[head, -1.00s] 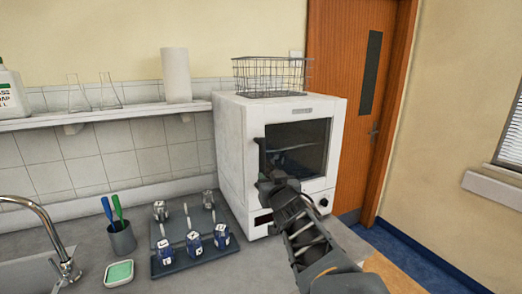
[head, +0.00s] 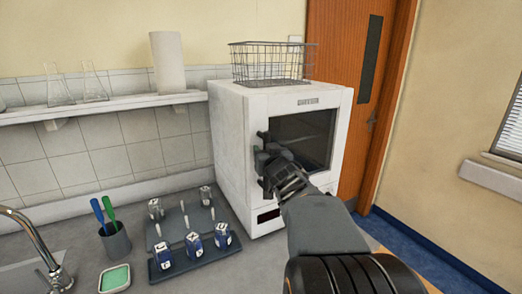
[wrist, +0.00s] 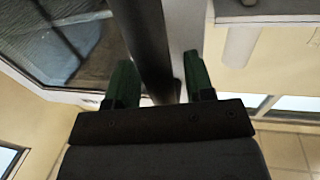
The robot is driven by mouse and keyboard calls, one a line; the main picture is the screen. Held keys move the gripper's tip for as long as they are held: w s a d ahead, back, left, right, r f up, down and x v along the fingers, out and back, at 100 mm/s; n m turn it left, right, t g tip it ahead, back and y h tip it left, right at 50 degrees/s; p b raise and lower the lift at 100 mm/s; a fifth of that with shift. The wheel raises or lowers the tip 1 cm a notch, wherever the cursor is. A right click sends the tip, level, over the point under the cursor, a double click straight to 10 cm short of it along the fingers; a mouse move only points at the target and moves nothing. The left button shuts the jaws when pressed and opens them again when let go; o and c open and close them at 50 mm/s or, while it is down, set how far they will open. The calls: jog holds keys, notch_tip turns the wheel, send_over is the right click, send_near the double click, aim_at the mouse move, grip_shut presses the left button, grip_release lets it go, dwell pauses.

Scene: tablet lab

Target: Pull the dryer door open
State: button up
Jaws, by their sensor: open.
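The dryer (head: 232,150) is a white box on the counter, with a dark-windowed door (head: 305,135) on its front. The door looks shut. A dark upright handle (wrist: 148,35) runs between my gripper's two green fingertips in the wrist view. My gripper (head: 266,160) is at the left edge of the door in the head view, and it also shows in the wrist view (wrist: 160,80). It is open around the handle, with a small gap visible on the right side. My gripper hides much of the handle in the head view.
A wire basket (head: 270,66) stands on top of the dryer. To its left, a dark rack (head: 172,274) holds several small bottles, beside a cup (head: 116,243) with two tools, a green-topped dish (head: 114,279) and a tap (head: 38,240). The floor to the right is clear.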

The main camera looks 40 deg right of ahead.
jog(key=shift+w, duration=0.2)
jog(key=shift+a, duration=0.1)
jog(key=shift+c, duration=0.4)
grip_shut()
